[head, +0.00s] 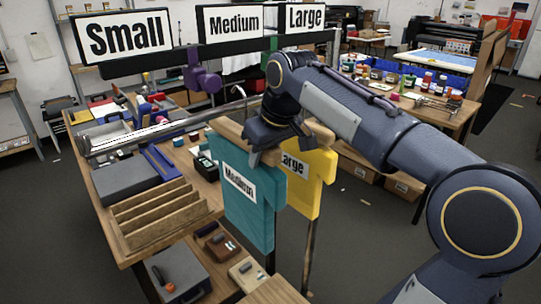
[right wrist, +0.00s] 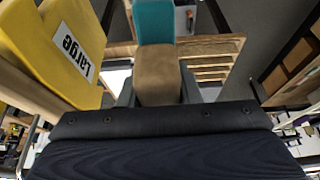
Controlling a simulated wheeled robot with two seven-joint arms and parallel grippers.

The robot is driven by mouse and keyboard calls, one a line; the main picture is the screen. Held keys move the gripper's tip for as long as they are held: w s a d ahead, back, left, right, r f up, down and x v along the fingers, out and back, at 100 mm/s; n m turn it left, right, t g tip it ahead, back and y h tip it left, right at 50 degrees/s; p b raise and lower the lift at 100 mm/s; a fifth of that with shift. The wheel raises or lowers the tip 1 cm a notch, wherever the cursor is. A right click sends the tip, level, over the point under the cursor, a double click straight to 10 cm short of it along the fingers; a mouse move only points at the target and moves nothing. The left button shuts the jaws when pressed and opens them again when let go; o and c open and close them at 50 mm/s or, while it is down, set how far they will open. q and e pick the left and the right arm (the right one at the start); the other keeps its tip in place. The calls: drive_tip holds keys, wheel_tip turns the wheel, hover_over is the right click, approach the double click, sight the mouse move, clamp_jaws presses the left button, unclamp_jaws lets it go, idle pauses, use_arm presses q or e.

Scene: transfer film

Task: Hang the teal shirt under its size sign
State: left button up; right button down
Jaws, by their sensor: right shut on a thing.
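The teal shirt (head: 246,205) carries a "Medium" label and hangs upright from a wooden hanger (head: 230,131). My right gripper (head: 268,148) is shut on that hanger, above the shirt. In the right wrist view the brown wooden piece (right wrist: 158,75) sits between my fingers, with the teal shirt (right wrist: 154,20) beyond it. Size signs "Small" (head: 124,36), "Medium" (head: 234,23) and "Large" (head: 305,17) stand in a row at the top. A metal rail (head: 165,130) runs below them; my arm hides part of its right side. My left gripper is out of view.
A yellow shirt (head: 312,185) labelled "Large" hangs close behind the teal one; it also shows in the right wrist view (right wrist: 60,45). Purple (head: 203,80) and green pieces are below the signs. A wooden sorter (head: 160,215) and grey boxes crowd the table at left.

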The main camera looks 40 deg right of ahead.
drive_tip(key=shift+w+a, duration=0.1)
drive_tip(key=shift+w, duration=0.6)
drive_tip(key=shift+f+b, duration=1)
drive_tip(key=shift+f, duration=0.45)
drive_tip(key=c, duration=1)
unclamp_jaws()
drive_tip(key=shift+o, duration=0.2)
drive_tip(key=v, duration=0.7)
drive_tip(key=shift+s+r, duration=0.2)
drive_tip(key=shift+r, duration=0.2)
